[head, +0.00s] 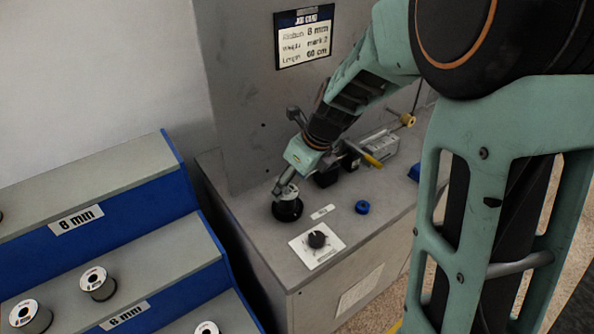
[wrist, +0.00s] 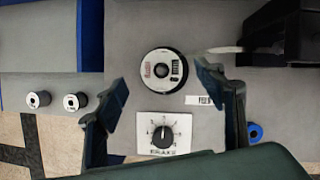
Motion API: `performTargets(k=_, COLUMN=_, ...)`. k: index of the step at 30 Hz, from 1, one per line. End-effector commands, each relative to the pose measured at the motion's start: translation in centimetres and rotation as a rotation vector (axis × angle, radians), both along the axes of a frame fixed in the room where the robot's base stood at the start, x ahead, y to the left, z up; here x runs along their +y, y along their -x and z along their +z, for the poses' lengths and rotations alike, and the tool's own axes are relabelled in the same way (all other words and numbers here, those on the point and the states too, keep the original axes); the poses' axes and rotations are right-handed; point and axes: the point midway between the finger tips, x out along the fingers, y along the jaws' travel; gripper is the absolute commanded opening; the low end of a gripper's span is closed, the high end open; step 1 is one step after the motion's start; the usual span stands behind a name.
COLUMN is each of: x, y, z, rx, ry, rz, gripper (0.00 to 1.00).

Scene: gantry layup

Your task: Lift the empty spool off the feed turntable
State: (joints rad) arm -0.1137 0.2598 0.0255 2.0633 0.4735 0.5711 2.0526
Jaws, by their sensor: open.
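The spool (wrist: 150,83) shows from above as a white flange with a printed label and a dark centre. It sits on the round black feed turntable (head: 287,212), beside a small "FEED" label (wrist: 198,100). The spool's core is hidden, so I cannot see whether anything is wound on it. My gripper (head: 284,189) is at the spool's top in the head view and partly covers it. In the wrist view my gripper (wrist: 161,78) is open, with one finger to the left and one to the right of the spool. I see no clear contact.
A dial on a white plate (head: 328,250) sits in front of the turntable. A blue ring (head: 362,207) lies to its right. Blue-sided stepped shelves (head: 180,250) marked 8 mm and 6 mm hold several spools at left.

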Motion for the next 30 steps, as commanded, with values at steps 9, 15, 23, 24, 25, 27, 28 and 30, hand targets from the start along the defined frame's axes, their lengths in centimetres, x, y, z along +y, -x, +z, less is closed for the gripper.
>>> performTargets(k=9, x=1.4, y=-1.3, z=-4.6, rx=0.000, ry=0.000, rz=-0.001, gripper=0.64)
performTargets(k=15, x=1.7, y=-1.6, z=-5.5, rx=-0.003, ry=0.000, rz=-0.001, gripper=0.64)
performTargets(k=23, x=1.7, y=-1.6, z=-5.5, rx=-0.003, ry=0.000, rz=-0.002, gripper=0.62)
performTargets(k=24, x=1.7, y=-1.6, z=-5.5, rx=-0.003, ry=0.000, rz=-0.002, gripper=0.58)
performTargets(k=25, x=1.7, y=-1.6, z=-5.5, rx=-0.003, ry=0.000, rz=-0.002, gripper=0.55)
performTargets(k=27, x=1.7, y=-1.6, z=-5.5, rx=-0.003, ry=0.000, rz=-0.002, gripper=0.47)
performTargets(k=28, x=1.7, y=-1.6, z=-5.5, rx=-0.003, ry=0.000, rz=-0.002, gripper=0.44)
performTargets(k=30, x=1.7, y=-1.6, z=-5.5, rx=-0.003, ry=0.000, rz=-0.002, gripper=0.36)
